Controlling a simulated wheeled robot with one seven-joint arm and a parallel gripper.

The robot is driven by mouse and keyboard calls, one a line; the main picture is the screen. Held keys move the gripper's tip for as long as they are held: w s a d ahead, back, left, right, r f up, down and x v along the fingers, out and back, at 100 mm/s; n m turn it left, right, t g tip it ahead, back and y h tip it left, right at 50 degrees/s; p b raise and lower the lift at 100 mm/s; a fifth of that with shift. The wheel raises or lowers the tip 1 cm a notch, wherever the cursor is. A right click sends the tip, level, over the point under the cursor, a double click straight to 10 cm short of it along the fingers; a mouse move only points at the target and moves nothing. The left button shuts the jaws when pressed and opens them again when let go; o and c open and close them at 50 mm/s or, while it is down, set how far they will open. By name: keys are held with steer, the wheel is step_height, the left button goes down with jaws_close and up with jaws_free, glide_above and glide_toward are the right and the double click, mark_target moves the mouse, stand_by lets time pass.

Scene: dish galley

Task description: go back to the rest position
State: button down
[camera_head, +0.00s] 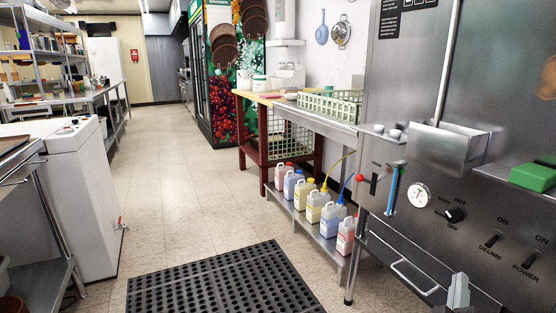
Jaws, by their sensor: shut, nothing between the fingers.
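What looks like the tip of my gripper (459,291) shows as a small light-grey shape at the bottom edge, right of centre. Its fingers look shut, with nothing seen between them. The rest of my arm is out of the picture. The gripper appears in front of the lower part of the steel dish machine (450,190), just right of a bar handle (413,275). I cannot tell whether it touches the machine.
A black perforated mat (215,285) lies on the tiled floor in front. A steel counter with several jugs (318,208) below stands beside the machine. A white cabinet (85,200) is at left. The tiled aisle (165,150) is clear toward the back.

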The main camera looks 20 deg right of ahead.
steer(key=s+a+f+n+t+y, duration=0.1)
steer(key=s+a+f+t+y, duration=0.15)
steer(key=a, duration=0.35)
steer(key=s+a+f+t+y, duration=0.1)
steer(key=a+f+y, duration=0.1)
steer(key=a+y, duration=0.35)
steer(key=s+a+f+n+t+y, duration=0.1)
steer(key=a+f+t+y, duration=0.15)
steer(key=a, duration=0.55)
steer(key=s+a+m+g+y, duration=0.1)
steer(key=s+a+y, duration=0.1)
steer(key=s+a, duration=0.35)
steer(key=s+a+g+y, duration=0.1)
steer(key=s+a+y, duration=0.15)
steer(key=s, duration=0.65)
steer(key=s+a+m+g+y, duration=0.1)
steer(key=s+a+y, duration=0.1)
steer(key=s+a, duration=0.35)
step_height(320, 180, up, 26)
steer(key=d+p, duration=0.1)
steer(key=p, duration=2.5)
steer(key=shift+s+d+f, duration=0.2)
steer(key=shift+s+d, duration=0.05)
steer(key=shift+s, duration=0.15)
